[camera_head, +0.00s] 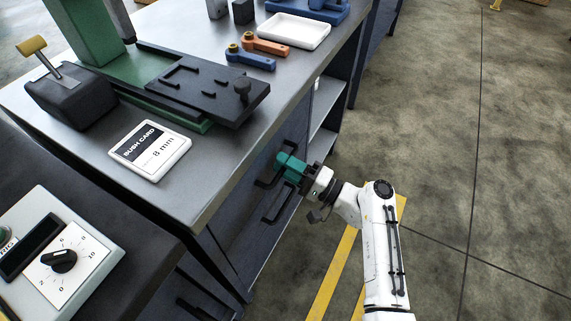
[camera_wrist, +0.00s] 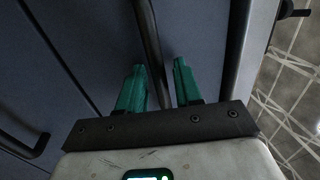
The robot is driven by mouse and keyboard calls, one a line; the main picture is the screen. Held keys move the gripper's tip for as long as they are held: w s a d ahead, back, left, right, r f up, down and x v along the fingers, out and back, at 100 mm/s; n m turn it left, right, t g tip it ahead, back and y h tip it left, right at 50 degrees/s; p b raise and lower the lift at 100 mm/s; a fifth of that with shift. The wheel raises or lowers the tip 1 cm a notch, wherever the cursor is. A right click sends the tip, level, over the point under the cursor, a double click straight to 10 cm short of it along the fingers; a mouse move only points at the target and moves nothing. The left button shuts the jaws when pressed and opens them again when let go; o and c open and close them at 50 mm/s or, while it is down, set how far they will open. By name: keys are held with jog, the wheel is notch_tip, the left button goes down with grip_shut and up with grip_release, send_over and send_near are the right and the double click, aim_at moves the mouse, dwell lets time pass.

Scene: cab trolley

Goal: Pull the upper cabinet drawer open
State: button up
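The dark blue cabinet has two black bar handles on its front. The upper drawer handle (camera_head: 266,181) is partly hidden by my gripper (camera_head: 291,166) in the head view. In the wrist view the handle bar (camera_wrist: 149,40) runs down between the two teal fingers of my gripper (camera_wrist: 159,82). The fingers stand apart on either side of the bar, with a gap showing at the right finger. The blue drawer front (camera_wrist: 95,45) lies behind and looks flush with the cabinet. Whether a finger touches the bar cannot be told.
A lower handle (camera_head: 281,205) sits below. The grey worktop (camera_head: 215,165) above carries a bush card (camera_head: 150,150), a green and black press, coloured clamps and a white tray (camera_head: 293,30). An open shelf (camera_head: 322,100) lies farther along. The floor (camera_head: 480,160) to the right is clear.

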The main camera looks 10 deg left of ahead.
grip_shut()
dwell(0.3)
dwell(0.4)
